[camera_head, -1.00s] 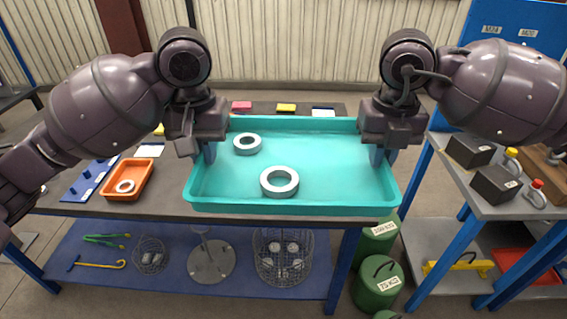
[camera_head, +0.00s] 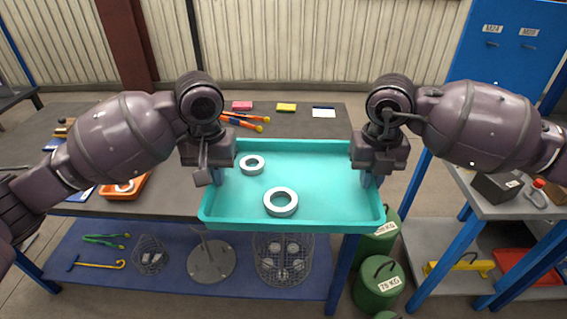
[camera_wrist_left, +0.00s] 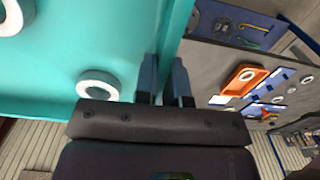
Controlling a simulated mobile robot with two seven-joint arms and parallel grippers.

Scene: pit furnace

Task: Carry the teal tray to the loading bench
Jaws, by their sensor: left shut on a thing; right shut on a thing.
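The teal tray (camera_head: 290,225) is held between my two grippers at its left and right side walls, roughly level in the head view. It overlaps the front edge of the dark-topped bench; any gap beneath it is hidden. Two pale rings lie in it: a far-left one (camera_head: 243,168) and a nearer one (camera_head: 280,210). My left gripper (camera_head: 215,170) is shut on the left wall, and my right gripper (camera_head: 368,180) on the right wall. In the left wrist view, the fingers (camera_wrist_left: 166,82) straddle the tray wall. Which surface is the loading bench, I cannot tell.
The dark-topped bench (camera_head: 165,195) carries an orange tray (camera_head: 138,190), orange-handled tools (camera_head: 245,122) and small coloured blocks. A grey table (camera_head: 505,205) with dark blocks stands at the right. Green weights (camera_head: 378,285) stand on the floor between them. The lower shelf holds wire baskets.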

